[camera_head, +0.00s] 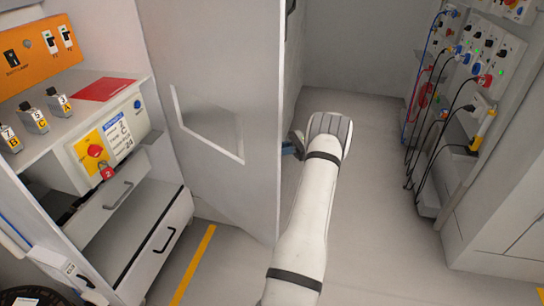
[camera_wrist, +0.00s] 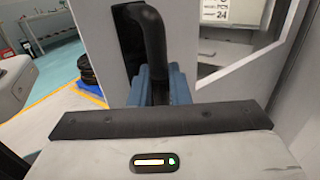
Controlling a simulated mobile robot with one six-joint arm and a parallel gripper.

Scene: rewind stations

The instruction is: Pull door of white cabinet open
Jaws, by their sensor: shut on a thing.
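The white cabinet door (camera_head: 225,60) stands upright in the middle of the head view, with a framed window cut-out in it. It stands out into the room, at an angle beside the left station. In the wrist view, the door's black handle (camera_wrist: 153,40) is a curved bar on a dark plate. The blue fingers of my gripper (camera_wrist: 162,88) are closed around the handle's lower part. In the head view, my gripper (camera_head: 289,150) reaches behind the door's right edge, and its fingers are mostly hidden there.
The left station (camera_head: 85,150) has switches, a red padlock and drawers (camera_head: 150,235). At right stands a panel (camera_head: 480,60) with hanging black cables (camera_head: 425,130). The grey floor (camera_head: 375,220) between is clear. A black coiled stack (camera_wrist: 88,72) stands on the floor in the wrist view.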

